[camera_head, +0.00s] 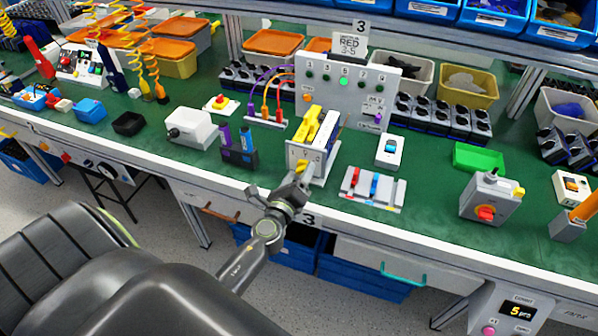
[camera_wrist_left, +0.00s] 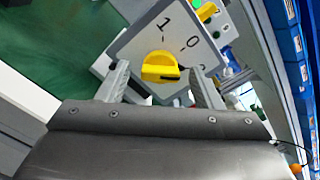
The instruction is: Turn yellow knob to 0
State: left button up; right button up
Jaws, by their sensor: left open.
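The yellow knob (camera_wrist_left: 160,62) sits on a light grey panel (camera_wrist_left: 193,62) printed with 1, 0 and a partly hidden further mark. In the head view the panel is the front of a small box (camera_head: 300,150) near the bench's front edge, and a little of the knob (camera_head: 301,165) shows at my gripper. My left gripper (camera_head: 300,181) is close in front of the knob. In the left wrist view its two fingers (camera_wrist_left: 161,84) are apart, one on each side of the knob, and I see no clear contact. My right gripper is out of view.
A red-and-blue switch block (camera_head: 373,188) stands to the right of the box. A dark holder (camera_head: 239,158) stands to its left. A grey box with a red knob (camera_head: 490,196) is farther right. Green bench surface (camera_head: 430,215) is free between them.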

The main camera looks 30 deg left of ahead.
pick_arm(q)
jog(key=shift+w, duration=0.3)
jog(key=c, duration=1)
jog(key=shift+n, duration=0.3)
jog(key=n+b, duration=0.2)
jog(key=n, duration=0.1)
jog(key=shift+a+f+n, duration=0.1)
jog(key=shift+f+n, duration=0.05)
jog(key=shift+n, duration=0.25)
jog(key=shift+n+b, duration=1)
jog(key=shift+n, duration=1.1)
